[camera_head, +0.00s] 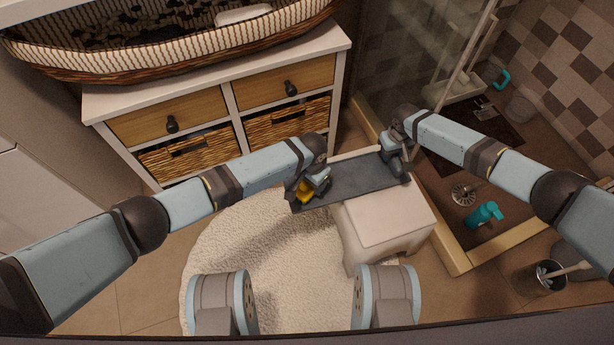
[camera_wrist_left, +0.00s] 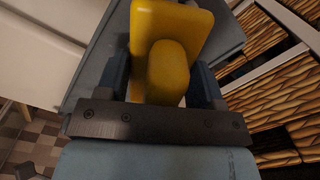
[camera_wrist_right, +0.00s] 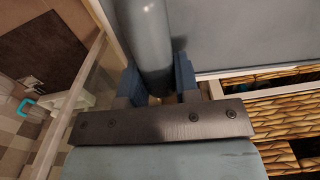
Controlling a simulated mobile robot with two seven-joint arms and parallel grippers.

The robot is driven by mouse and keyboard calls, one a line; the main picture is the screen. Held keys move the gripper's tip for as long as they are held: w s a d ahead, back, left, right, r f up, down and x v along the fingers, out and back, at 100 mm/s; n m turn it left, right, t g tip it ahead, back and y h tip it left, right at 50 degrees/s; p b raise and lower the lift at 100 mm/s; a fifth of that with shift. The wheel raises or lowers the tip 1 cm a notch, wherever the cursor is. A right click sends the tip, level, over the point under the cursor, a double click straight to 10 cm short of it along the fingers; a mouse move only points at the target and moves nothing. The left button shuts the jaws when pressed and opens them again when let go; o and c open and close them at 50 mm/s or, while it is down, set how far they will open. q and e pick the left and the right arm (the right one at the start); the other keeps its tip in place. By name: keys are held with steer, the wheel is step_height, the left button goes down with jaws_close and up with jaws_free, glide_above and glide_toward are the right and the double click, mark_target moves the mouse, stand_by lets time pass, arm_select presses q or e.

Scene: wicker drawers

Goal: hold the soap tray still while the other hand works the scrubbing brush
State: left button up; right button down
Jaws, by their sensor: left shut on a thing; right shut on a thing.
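The soap tray (camera_head: 352,181) is a long dark grey slab that lies across a white stool and juts past its left side. My right gripper (camera_head: 396,168) is at the tray's right end. In the right wrist view its fingers are shut on a grey rounded bar (camera_wrist_right: 148,40) beside the tray's flat surface (camera_wrist_right: 240,35). The scrubbing brush (camera_head: 305,190) is yellow and is at the tray's left end. My left gripper (camera_head: 311,186) is shut on its rounded grip, seen in the left wrist view (camera_wrist_left: 170,62). The brush's underside is hidden, so contact with the tray cannot be told.
The white stool (camera_head: 385,222) stands on a round cream rug (camera_head: 265,245). A cabinet (camera_head: 228,97) with wicker drawers is behind. The shower edge (camera_head: 455,250) is at the right, with a teal bottle (camera_head: 484,214) beyond it. A cup with a brush (camera_head: 545,277) stands front right.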

arm_select(q)
steer(key=shift+w+d, duration=0.15)
steer(key=shift+d, duration=0.3)
steer(key=shift+w+d, duration=0.2)
steer(key=shift+d, duration=0.65)
steer(key=shift+w+d, duration=0.2)
steer(key=shift+d, duration=0.65)
steer(key=shift+w+d, duration=0.2)
steer(key=shift+d, duration=0.65)
steer(key=shift+s+d, duration=0.15)
steer(key=shift+s, duration=0.6)
steer(key=shift+s+a+r, duration=0.15)
steer(key=shift+s+a, duration=0.15)
steer(key=shift+a, duration=0.95)
steer(key=shift+s+a+r, duration=0.1)
steer(key=shift+s+a, duration=0.2)
steer(key=shift+a, duration=0.9)
steer(key=shift+s+a+r, duration=0.15)
steer(key=shift+s+a, duration=0.15)
steer(key=shift+a, duration=0.95)
steer(key=shift+r, duration=3.65)
steer(key=shift+w, duration=0.1)
